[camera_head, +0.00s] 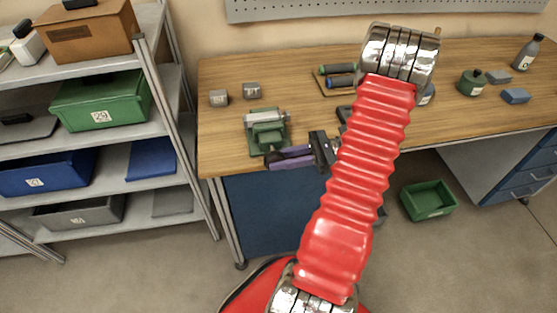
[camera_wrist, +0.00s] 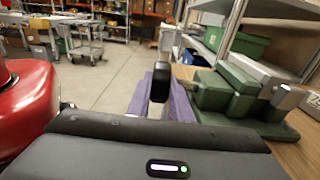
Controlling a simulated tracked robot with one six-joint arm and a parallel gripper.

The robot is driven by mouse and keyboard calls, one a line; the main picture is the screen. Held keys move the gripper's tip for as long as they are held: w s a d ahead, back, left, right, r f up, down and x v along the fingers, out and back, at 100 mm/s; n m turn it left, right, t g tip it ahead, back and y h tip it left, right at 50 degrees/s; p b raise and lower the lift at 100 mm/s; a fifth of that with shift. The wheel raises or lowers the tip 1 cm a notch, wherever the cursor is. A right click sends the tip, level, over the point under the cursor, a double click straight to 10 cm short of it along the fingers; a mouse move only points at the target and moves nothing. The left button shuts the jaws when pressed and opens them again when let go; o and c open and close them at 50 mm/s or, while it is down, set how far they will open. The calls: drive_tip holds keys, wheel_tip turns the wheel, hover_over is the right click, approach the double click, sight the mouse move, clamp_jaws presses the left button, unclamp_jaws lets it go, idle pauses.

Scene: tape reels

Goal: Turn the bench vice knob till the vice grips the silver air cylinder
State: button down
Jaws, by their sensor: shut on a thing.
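The green bench vice (camera_head: 268,138) stands near the bench's front left edge. The silver air cylinder (camera_head: 266,117) lies across its top. In the wrist view the vice (camera_wrist: 228,92) is at the right, with a silver end of the cylinder (camera_wrist: 286,97) beside its green blocks. I cannot tell whether the vice jaws press on it. My gripper (camera_head: 274,160) is at the vice's front, its purple fingers shut on a dark piece that seems to be the knob. In the wrist view the purple fingers (camera_wrist: 180,104) show behind a black upright piece; the knob's grip is mostly hidden.
A tray with screwdriver-like handles (camera_head: 340,76) is further right, partly behind my red arm. A shelf rack (camera_head: 148,60) with bins stands close at the left. A green bin (camera_head: 429,200) is on the floor.

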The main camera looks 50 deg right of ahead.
drive_tip(key=shift+w+d, duration=0.1)
drive_tip(key=shift+d, duration=0.1)
drive_tip(key=c, duration=1.9)
unclamp_jaws()
drive_tip(key=o, duration=0.3)
drive_tip(key=shift+a, duration=0.1)
drive_tip(key=v, duration=1.4)
drive_tip(key=shift+a+f, duration=0.1)
